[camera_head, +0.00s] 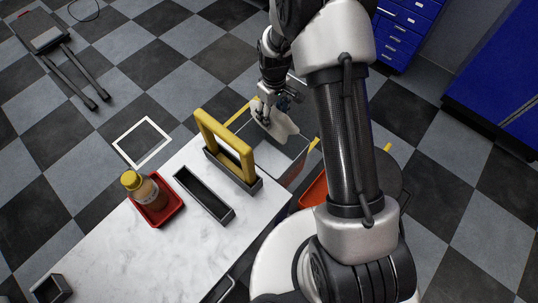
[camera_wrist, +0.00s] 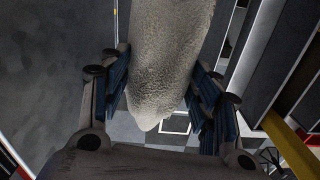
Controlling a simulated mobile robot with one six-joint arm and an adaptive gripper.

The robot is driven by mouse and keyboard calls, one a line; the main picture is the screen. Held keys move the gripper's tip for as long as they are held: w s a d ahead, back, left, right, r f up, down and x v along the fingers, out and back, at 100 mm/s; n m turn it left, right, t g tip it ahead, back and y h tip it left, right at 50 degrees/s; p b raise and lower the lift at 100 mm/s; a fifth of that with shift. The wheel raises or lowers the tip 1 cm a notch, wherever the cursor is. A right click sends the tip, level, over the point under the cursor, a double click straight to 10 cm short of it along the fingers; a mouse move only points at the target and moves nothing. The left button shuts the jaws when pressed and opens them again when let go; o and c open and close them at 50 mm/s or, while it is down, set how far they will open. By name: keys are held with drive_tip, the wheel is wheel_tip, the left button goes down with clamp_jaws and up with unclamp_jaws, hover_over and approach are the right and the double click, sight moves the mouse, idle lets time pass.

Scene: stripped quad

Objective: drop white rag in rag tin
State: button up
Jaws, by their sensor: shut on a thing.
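My gripper (camera_head: 262,112) is shut on the white rag (camera_head: 277,124), which hangs from the fingers beyond the far end of the white-topped table. In the wrist view the rag (camera_wrist: 160,60) lies between the two blue-padded fingers of my gripper (camera_wrist: 158,98). In the head view, the rag overlaps the opening of a square-sided container (camera_head: 284,151) with grey inner walls and yellow edge pieces. I cannot tell the rag's height above it, nor whether this container is the rag tin. My arm hides part of the area to its right.
An orange bin (camera_head: 313,191) stands partly behind my arm. Blue drawers (camera_head: 400,35) stand at the back.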

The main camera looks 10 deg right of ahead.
drive_tip(key=shift+s+a+f+b, duration=0.1)
drive_tip(key=shift+s+f+b, duration=0.2)
drive_tip(key=shift+f+b, duration=0.35)
wheel_tip(320, 180, down, 5)
drive_tip(key=b, duration=0.2)
drive_tip(key=shift+w+b, duration=0.15)
drive_tip(key=shift+b, duration=0.2)
drive_tip(key=o, duration=1.1)
wheel_tip(320, 180, up, 11)
drive_tip(key=shift+r, duration=0.55)
